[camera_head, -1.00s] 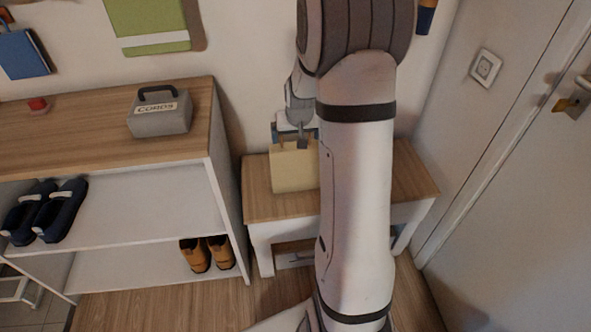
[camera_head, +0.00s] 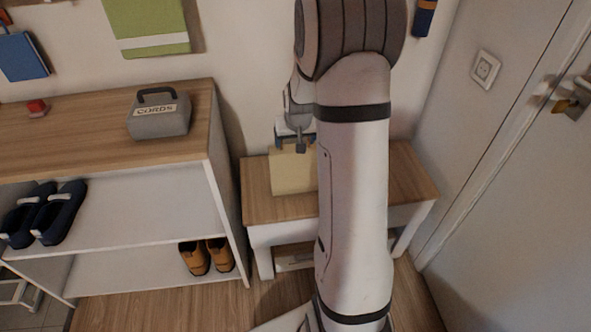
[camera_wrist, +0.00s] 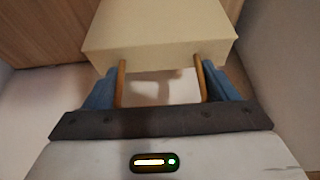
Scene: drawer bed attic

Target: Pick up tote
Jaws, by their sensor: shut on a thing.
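The tote is a plain beige box (camera_head: 292,173) standing on the wooden-topped bench (camera_head: 262,200); my arm hides its right side. In the wrist view the tote (camera_wrist: 160,38) fills the top middle, with two tan handle posts running from it between my blue fingers. My gripper (camera_head: 296,146) is over the top of the tote, with its fingers down at the handle. In the wrist view my gripper (camera_wrist: 162,86) is shut on the handle, one finger against the outer side of each post. I see no clear gap between tote and bench.
A shelf unit (camera_head: 120,160) stands left of the bench, with a grey case labelled CORDS (camera_head: 160,117) on top, and dark shoes (camera_head: 45,210) and brown shoes (camera_head: 207,256) below. A wall is close behind the bench. A door (camera_head: 530,200) is at the right.

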